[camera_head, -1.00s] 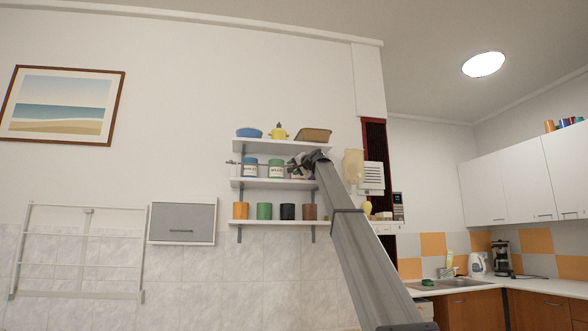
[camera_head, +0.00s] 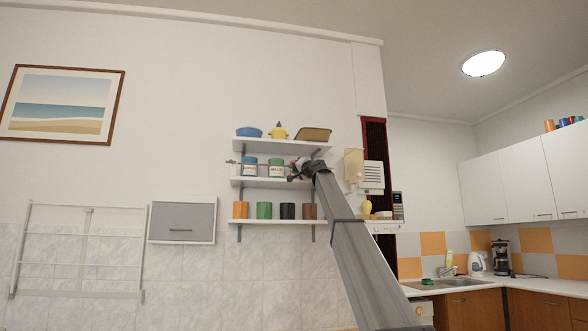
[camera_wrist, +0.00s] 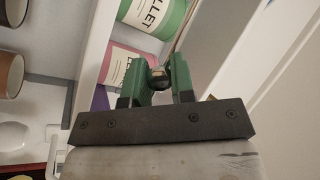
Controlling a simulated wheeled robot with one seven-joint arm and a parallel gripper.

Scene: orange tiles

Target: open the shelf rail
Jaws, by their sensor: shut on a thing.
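The shelf rail (camera_head: 236,162) is a thin rod running across the front of the middle shelf (camera_head: 240,182), before the labelled jars. My gripper (camera_head: 293,173) is at the rail's right part, in front of the right end of that shelf. In the wrist view my gripper's green fingers (camera_wrist: 160,82) are closed around a small rounded end of the rail, and the thin rod (camera_wrist: 181,35) runs up from between them. My arm hides the right end of the rail and shelf in the head view.
A green-labelled jar (camera_wrist: 152,14) and a pink jar (camera_wrist: 128,66) stand close to the fingers. Above are a blue bowl (camera_head: 249,132), a yellow pot (camera_head: 278,132) and a brown tray (camera_head: 313,134). Several cups (camera_head: 264,211) stand on the lowest shelf. A beige dispenser (camera_head: 353,165) hangs right.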

